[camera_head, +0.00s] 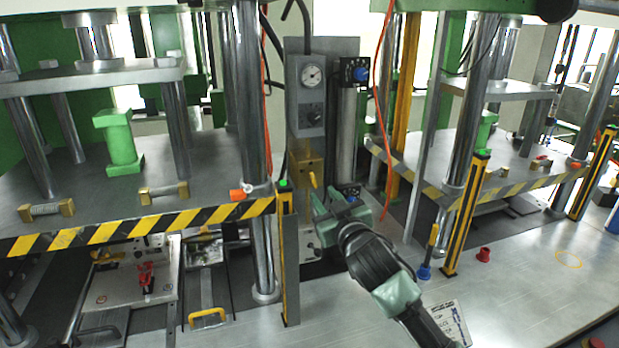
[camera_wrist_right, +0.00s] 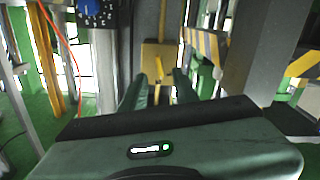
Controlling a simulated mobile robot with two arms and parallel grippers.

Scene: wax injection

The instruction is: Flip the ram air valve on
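The ram air valve appears as a brass-yellow block (camera_head: 300,172) on the grey central panel, below the gauge box. Its small yellow handle (camera_head: 312,180) sticks out on the block's right side. My right gripper (camera_head: 322,203) is just in front of and slightly below the handle. In the right wrist view the block (camera_wrist_right: 152,58) lies ahead, and my right gripper's fingers (camera_wrist_right: 162,88) are apart, with the yellow handle (camera_wrist_right: 163,74) showing between them. I cannot tell whether either finger touches it. My left gripper is not in view.
An orange hose (camera_head: 379,110) hangs beside the cylinder. Striped press edges (camera_head: 130,229) and yellow-black posts (camera_head: 466,215) flank the panel. A blue-based tool (camera_head: 425,271) and red cap (camera_head: 484,255) stand right.

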